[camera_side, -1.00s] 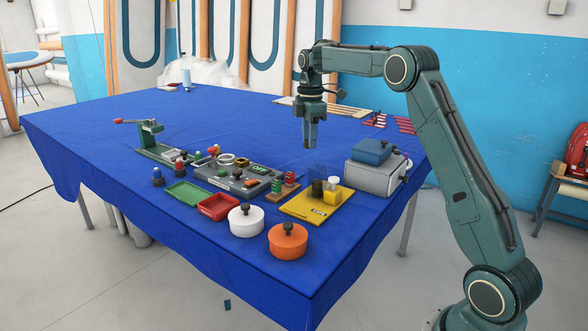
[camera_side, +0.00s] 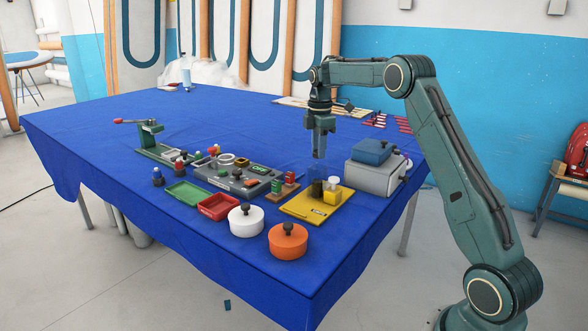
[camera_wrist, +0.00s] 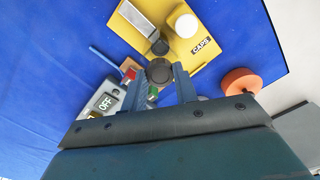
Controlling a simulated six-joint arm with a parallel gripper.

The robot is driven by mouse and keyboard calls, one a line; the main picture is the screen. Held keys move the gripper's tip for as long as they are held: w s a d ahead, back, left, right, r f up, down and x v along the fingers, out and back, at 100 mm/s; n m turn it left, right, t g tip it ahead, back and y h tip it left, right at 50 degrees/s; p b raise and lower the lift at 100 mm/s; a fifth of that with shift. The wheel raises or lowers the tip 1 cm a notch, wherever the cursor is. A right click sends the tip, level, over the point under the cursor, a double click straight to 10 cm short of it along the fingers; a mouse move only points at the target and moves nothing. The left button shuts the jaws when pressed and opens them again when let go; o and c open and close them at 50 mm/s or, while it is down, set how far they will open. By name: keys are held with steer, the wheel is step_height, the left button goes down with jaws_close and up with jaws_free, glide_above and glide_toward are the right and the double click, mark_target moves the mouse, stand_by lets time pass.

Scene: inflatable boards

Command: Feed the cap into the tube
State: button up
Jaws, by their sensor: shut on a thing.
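My gripper (camera_side: 319,155) hangs above the table, near the back of a yellow tray (camera_side: 304,210), pointing down. In the wrist view its fingers (camera_wrist: 158,76) are shut on a dark round piece (camera_wrist: 159,70), which looks like the cap. The yellow tray (camera_wrist: 206,57), marked CAPS, lies just beyond the fingertips in that view. I cannot tell which thing is the tube.
A grey panel device (camera_side: 238,180) and a red tray (camera_side: 218,207) are left of the yellow tray. White (camera_side: 246,222) and orange (camera_side: 287,242) knobbed pots stand in front. A grey box with blue top (camera_side: 374,152) is at right. The table's back left is largely clear.

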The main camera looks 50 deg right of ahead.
steer(key=shift+f, duration=1.55)
stand_by(0.6)
steer(key=o, duration=1.5)
steer(key=shift+r, duration=0.15)
steer(key=shift+r, duration=3.35)
